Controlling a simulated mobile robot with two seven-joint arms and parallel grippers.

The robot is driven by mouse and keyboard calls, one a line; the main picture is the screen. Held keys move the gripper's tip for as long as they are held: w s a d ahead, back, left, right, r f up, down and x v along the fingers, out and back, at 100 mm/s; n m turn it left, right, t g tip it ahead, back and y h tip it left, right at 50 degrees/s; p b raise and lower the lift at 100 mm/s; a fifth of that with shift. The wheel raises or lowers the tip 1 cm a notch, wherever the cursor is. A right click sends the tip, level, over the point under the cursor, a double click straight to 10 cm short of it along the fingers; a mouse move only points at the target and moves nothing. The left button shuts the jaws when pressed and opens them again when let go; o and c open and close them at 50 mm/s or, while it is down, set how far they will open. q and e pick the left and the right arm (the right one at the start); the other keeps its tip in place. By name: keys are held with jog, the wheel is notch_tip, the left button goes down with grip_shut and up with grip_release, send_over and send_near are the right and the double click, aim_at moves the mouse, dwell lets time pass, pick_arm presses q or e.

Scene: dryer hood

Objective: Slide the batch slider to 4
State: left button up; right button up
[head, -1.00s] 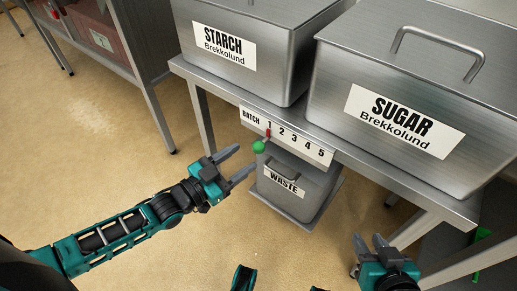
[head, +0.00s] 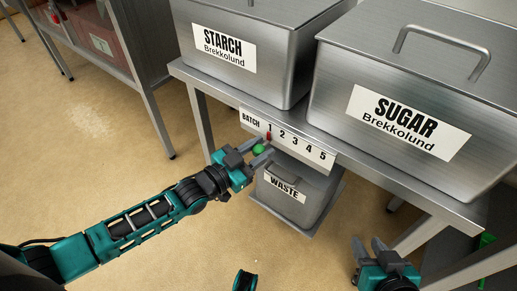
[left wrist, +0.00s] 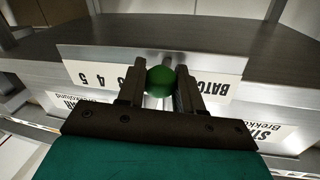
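The batch slider has a green ball knob (head: 258,149) and a red pointer (head: 268,136) that stands at 1 on the white batch scale (head: 300,146), numbered 1 to 5. My left gripper (head: 256,150) is at the knob with its fingers apart, one on each side of the ball. In the left wrist view the green knob (left wrist: 160,80) sits between the two fingers, with a small gap visible on the right; contact on the left is unclear. My right gripper (head: 371,248) is at the lower right, fingers apart and empty, away from the slider.
A steel starch bin (head: 285,75) and a sugar bin (head: 340,105) stand on the steel table above the scale. A waste bin (head: 320,208) stands below it. Table legs are near my right gripper.

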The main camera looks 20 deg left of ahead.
aim_at(310, 162)
pick_arm(q)
grip_shut()
